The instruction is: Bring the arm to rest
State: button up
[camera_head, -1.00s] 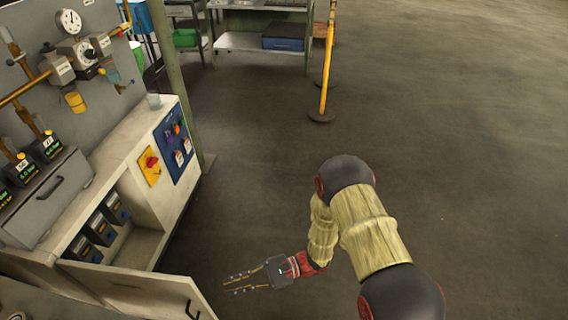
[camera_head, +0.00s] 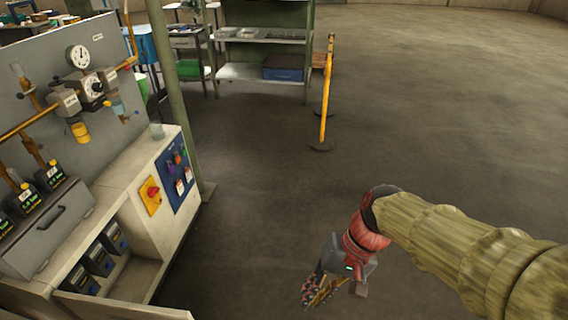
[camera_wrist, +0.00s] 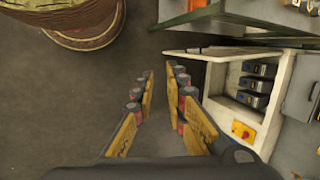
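My gripper (camera_head: 325,292) hangs at the end of my arm over bare floor, to the right of the control cabinet in the head view, fingers pointing down. In the wrist view my gripper (camera_wrist: 160,85) shows its two yellow-padded fingers spread apart with only floor between them. It holds nothing. My arm, in a tan sleeve, reaches in from the right edge of the head view.
The white cabinet (camera_head: 150,225) with an open lower compartment stands at left; it also shows in the wrist view (camera_wrist: 225,125). A yellow post (camera_head: 326,95) and a shelf rack (camera_head: 262,75) stand behind. The floor at right is clear.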

jog(key=s+d+r+t+h, duration=0.1)
jog(key=d+r+t+h, duration=0.3)
jog(key=d+r+t, duration=0.3)
jog(key=d+r, duration=0.3)
jog(key=d, duration=0.2)
jog(key=shift+s+d+r+n+h+p, duration=0.2)
jog(key=shift+s+n+h+p, duration=0.1)
jog(key=shift+s+n+p, duration=0.1)
